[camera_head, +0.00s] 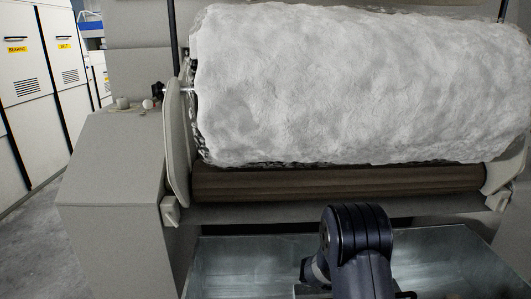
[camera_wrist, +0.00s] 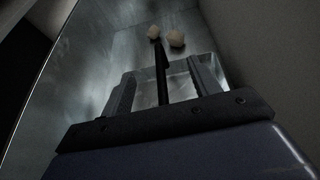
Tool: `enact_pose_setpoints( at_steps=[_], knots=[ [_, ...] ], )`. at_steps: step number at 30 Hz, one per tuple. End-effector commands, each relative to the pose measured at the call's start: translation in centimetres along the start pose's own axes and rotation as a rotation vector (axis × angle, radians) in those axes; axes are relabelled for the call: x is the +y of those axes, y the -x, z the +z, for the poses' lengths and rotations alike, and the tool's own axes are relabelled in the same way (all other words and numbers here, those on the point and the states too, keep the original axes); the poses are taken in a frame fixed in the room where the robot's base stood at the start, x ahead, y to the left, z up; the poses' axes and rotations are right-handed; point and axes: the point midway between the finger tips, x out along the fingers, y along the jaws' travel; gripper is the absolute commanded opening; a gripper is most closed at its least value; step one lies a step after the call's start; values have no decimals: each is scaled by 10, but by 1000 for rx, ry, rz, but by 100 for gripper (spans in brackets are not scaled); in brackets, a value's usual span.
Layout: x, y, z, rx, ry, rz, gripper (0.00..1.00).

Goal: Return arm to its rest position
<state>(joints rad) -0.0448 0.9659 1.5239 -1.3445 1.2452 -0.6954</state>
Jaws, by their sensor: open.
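In the wrist view my gripper (camera_wrist: 160,72) is open, its two grey fingers apart. A thin dark bar (camera_wrist: 162,75) stands between them; I cannot tell whether it is part of my gripper. In the head view my dark arm (camera_head: 358,235) reaches down at the bottom centre, over the metal tray (camera_head: 245,262).
A big white fibre roll (camera_head: 350,85) lies above a brown roller (camera_head: 340,183) behind my arm. A grey machine housing (camera_head: 115,175) stands at left. Labelled white cabinets (camera_head: 22,75) stand far left, beside open grey floor (camera_head: 35,245). A wall (camera_wrist: 265,50) rises close at right in the wrist view.

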Motion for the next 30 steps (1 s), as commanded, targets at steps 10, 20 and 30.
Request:
enact_pose_setpoints(
  at_steps=[10, 20, 30],
  knots=[
    [0, 16, 43, 0, -1, 1, 58],
    [0, 21, 53, 0, 0, 0, 58],
    [0, 20, 51, 0, -1, 0, 58]
  ],
)
